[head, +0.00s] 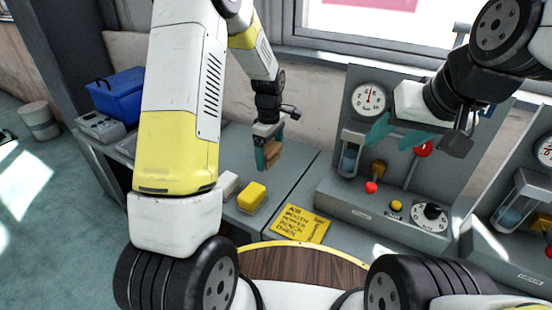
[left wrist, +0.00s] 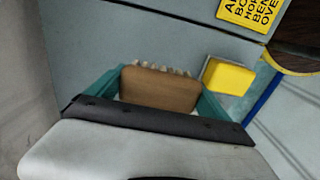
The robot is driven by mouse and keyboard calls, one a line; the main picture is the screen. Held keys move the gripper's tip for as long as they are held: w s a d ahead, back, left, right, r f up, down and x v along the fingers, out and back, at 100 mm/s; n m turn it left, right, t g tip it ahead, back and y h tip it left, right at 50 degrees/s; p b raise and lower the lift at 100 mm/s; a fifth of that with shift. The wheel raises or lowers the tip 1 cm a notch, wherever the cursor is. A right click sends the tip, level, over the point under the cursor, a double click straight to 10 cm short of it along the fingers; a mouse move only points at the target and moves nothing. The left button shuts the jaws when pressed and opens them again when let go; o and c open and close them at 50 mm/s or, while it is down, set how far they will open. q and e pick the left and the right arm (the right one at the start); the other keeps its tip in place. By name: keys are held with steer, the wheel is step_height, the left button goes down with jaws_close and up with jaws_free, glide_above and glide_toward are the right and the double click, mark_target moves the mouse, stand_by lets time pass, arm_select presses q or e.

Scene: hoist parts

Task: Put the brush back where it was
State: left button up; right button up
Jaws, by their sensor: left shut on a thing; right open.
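My left gripper (head: 265,155) is shut on the brush (head: 273,157), over the grey counter near the back wall. In the left wrist view the brush (left wrist: 160,88) shows a brown wooden back and pale bristles on its far side, between the teal fingers of my left gripper (left wrist: 160,95). I cannot tell whether the brush touches the counter. My right gripper (head: 405,130) is open and empty, in front of the grey panel at the right.
A yellow sponge (head: 252,196) and a white block (head: 226,185) lie on the counter (head: 284,178). A yellow sign (head: 299,224) lies to their right. A gauge panel (head: 345,190) with knobs stands at right. A blue box (head: 118,95) is at the left.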

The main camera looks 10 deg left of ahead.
mark_target(270, 178)
arm_select(q)
steer(key=shift+f, duration=3.4)
steer(key=shift+f, duration=0.15)
steer(key=o, duration=1)
steer(key=shift+o, duration=0.2)
